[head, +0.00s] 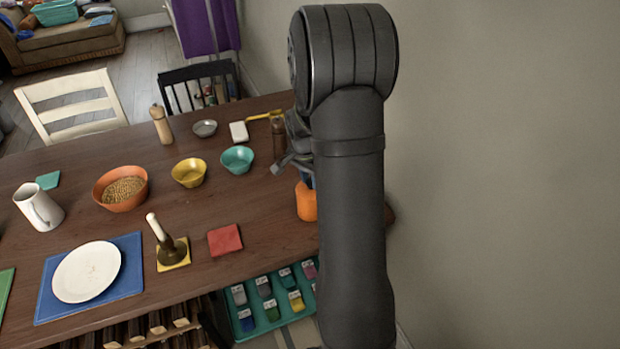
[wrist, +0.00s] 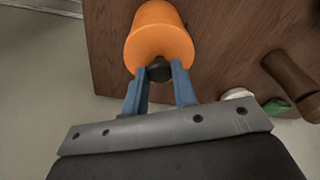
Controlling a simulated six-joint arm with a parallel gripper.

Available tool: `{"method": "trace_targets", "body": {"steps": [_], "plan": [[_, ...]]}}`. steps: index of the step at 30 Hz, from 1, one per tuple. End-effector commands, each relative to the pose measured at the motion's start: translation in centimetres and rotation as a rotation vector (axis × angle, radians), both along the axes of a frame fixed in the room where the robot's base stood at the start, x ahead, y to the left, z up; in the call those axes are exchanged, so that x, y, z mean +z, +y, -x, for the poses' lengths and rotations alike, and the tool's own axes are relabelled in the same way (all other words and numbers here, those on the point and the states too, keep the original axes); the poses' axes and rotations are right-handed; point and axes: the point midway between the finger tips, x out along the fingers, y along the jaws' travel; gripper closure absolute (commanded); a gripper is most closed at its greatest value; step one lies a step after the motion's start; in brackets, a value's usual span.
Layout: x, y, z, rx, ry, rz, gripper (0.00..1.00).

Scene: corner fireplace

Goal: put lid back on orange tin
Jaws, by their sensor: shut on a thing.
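The orange tin (head: 306,203) stands near the right end of the wooden table in the head view, partly hidden by my arm. In the wrist view, an orange round body (wrist: 155,22) lies just beyond my fingers. A dark knob (wrist: 159,70) on its near face, which looks like the lid's knob, sits between the two blue fingertips of my gripper (wrist: 159,76). My gripper is shut on this knob. No clear seam between lid and tin shows, so I cannot tell whether the lid is seated or held just above.
A dark brown mill (head: 278,138) stands behind the tin, close to my gripper. The wall (head: 500,170) is close on the right. The table edge is near the tin.

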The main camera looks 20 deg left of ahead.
Motion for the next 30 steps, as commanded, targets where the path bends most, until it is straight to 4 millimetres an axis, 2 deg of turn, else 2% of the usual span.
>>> {"method": "trace_targets", "body": {"steps": [9, 10, 13, 14, 20, 23, 24, 30], "plan": [[-0.02, 0.0, 0.0, 0.0, 0.0, 0.0, 0.97], [-0.02, 0.0, 0.0, 0.0, 0.0, 0.0, 0.73], [-0.02, 0.0, 0.0, 0.0, 0.0, 0.0, 0.53], [-0.02, 0.0, 0.0, 0.0, 0.0, 0.0, 0.5], [-0.02, 0.0, 0.0, 0.0, 0.0, 0.0, 0.5], [-0.02, 0.0, 0.0, 0.0, 0.0, 0.0, 0.3], [-0.02, 0.0, 0.0, 0.0, 0.0, 0.0, 0.28], [-0.02, 0.0, 0.0, 0.0, 0.0, 0.0, 0.28]]}}
